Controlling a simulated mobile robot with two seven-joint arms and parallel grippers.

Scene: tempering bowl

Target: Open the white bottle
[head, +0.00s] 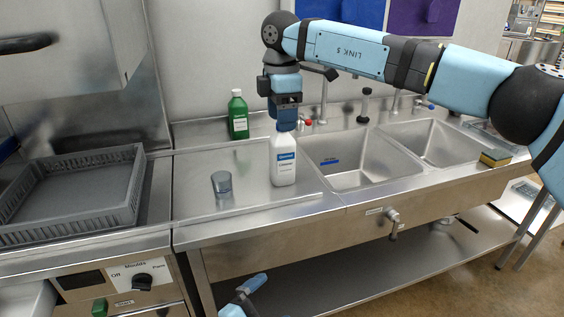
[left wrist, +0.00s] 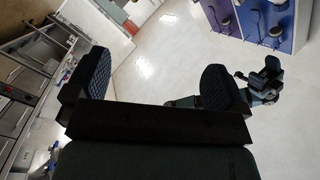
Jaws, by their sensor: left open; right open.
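The white bottle (head: 283,161), with a blue label, stands upright on the steel drainboard left of the sinks in the head view. My right gripper (head: 285,126) points down directly over it, its fingers at the bottle's top. The cap is hidden by the gripper, and I cannot tell whether the fingers touch it. Only a bit of my left arm shows at the bottom of the head view.
A green bottle (head: 238,115) stands at the back of the drainboard. A small grey-blue cup (head: 222,184) stands in front of it. A grey crate (head: 132,190) is at left. Two sink basins (head: 358,172) lie to the right, with a sponge (head: 495,157) on the right edge.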

